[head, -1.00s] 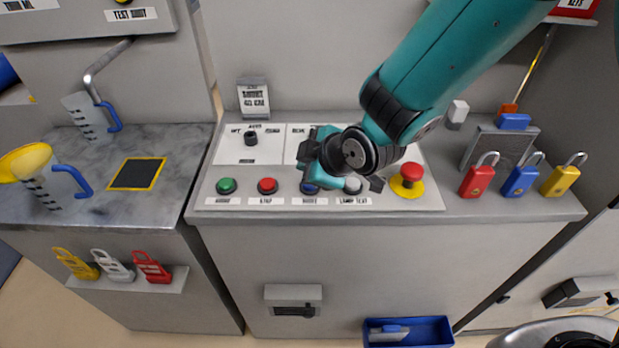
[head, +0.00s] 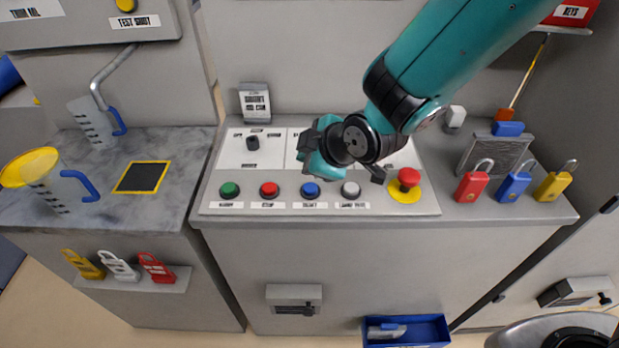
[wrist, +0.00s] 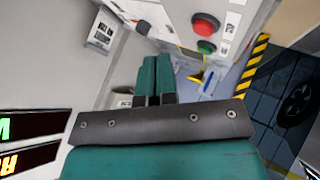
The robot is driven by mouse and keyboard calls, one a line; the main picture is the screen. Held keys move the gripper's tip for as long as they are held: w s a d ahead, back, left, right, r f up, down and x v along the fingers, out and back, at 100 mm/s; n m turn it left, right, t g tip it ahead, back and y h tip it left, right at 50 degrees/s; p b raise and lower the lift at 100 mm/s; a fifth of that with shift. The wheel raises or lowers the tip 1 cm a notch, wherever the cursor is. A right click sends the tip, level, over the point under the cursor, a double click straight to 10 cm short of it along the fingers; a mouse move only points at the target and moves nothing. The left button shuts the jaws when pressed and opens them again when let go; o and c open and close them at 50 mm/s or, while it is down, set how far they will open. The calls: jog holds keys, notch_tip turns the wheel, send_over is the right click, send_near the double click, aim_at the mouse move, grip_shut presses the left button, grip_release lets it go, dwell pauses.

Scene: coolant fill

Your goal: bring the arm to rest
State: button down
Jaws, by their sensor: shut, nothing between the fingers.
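My gripper (head: 316,160) hangs over the sloped control panel (head: 239,180), above the blue button (head: 311,190) and the white button (head: 351,189). It is tilted and apart from the buttons. In the wrist view its two teal fingers (wrist: 156,62) lie side by side, shut, with nothing between them. My teal arm reaches in from the top right of the head view. The arm hides part of the panel's upper right.
A red mushroom button (head: 409,177) stands right of my gripper. Red (head: 473,184), blue (head: 514,184) and yellow (head: 555,184) padlocks stand farther right. Left are a green button (head: 230,190), a red button (head: 269,189), a yellow funnel (head: 28,167) and jugs on the marble counter (head: 181,185).

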jog(key=shift+s+d+r, duration=0.1)
jog(key=shift+d+r, duration=0.05)
jog(key=shift+r, duration=0.15)
jog(key=s+d+r+m+g+h, duration=0.1)
jog(key=s+d+r+m+g, duration=0.2)
jog(key=s, duration=0.7)
jog(key=s+d+r+m+g, duration=0.4)
jog(key=s+d+r+m, duration=0.3)
jog(key=s+d+r, duration=0.3)
jog(key=shift+s+r+h, duration=0.15)
jog(key=shift+s+h, duration=0.25)
jog(key=shift+s, duration=0.35)
jog(key=shift+d, duration=0.1)
